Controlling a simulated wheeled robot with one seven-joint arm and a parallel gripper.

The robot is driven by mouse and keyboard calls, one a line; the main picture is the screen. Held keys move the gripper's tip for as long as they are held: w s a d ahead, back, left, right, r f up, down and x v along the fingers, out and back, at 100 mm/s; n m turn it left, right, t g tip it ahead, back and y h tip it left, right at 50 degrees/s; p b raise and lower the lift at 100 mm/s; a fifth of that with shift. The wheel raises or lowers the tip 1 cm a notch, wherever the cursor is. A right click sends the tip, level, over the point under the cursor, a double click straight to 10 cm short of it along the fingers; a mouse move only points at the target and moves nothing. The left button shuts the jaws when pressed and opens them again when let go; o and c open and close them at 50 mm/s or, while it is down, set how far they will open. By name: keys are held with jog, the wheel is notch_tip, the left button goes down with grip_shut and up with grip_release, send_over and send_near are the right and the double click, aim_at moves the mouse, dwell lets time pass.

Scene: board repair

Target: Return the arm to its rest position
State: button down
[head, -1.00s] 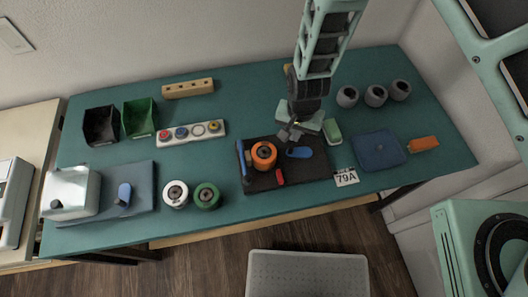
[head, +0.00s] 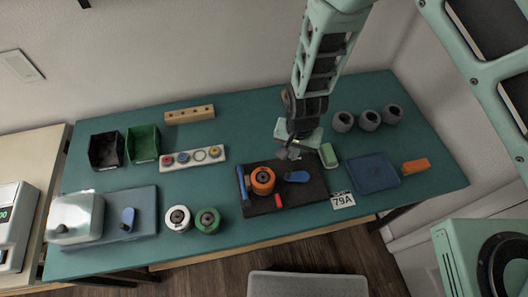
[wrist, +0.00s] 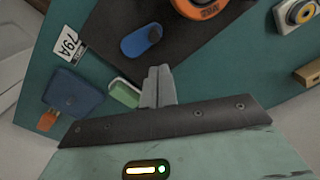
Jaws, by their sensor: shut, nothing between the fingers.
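My gripper (head: 288,153) hangs over the back right part of a black board (head: 258,206) on the teal table (head: 240,110). In the wrist view my gripper (wrist: 158,72) shows its two fingers together with nothing between them. The board carries an orange round part (head: 262,180), a blue oval piece (head: 297,177), a blue bar at its left edge and a small red piece (head: 278,201). The blue oval piece also shows in the wrist view (wrist: 141,41), apart from the fingers. My arm hides some of the table's back edge.
A green block (head: 328,155), "79A" card (head: 343,200), blue pad (head: 373,172) and several grey cups (head: 369,120) lie right. Left are a tray of colored rings (head: 192,158), white (head: 178,218) and green (head: 207,220) rolls, and bins (head: 143,144).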

jog(key=s+r+n+g+y+b, duration=0.15)
jog(key=s+r, duration=0.25)
jog(key=r, duration=0.5)
jog(key=s+r+n+t+b, duration=0.1)
jog(key=s+r+n, duration=0.2)
jog(key=r, duration=0.5)
jog(key=s+d+r+n+h+b, duration=0.1)
jog(key=s+d+r+n, duration=0.5)
jog(key=s+d+r, duration=0.2)
jog(key=shift+s+d+r, duration=0.25)
jog(key=shift+s+r, duration=0.1)
jog(key=shift+s, duration=0.7)
jog(key=shift+w+f, duration=0.1)
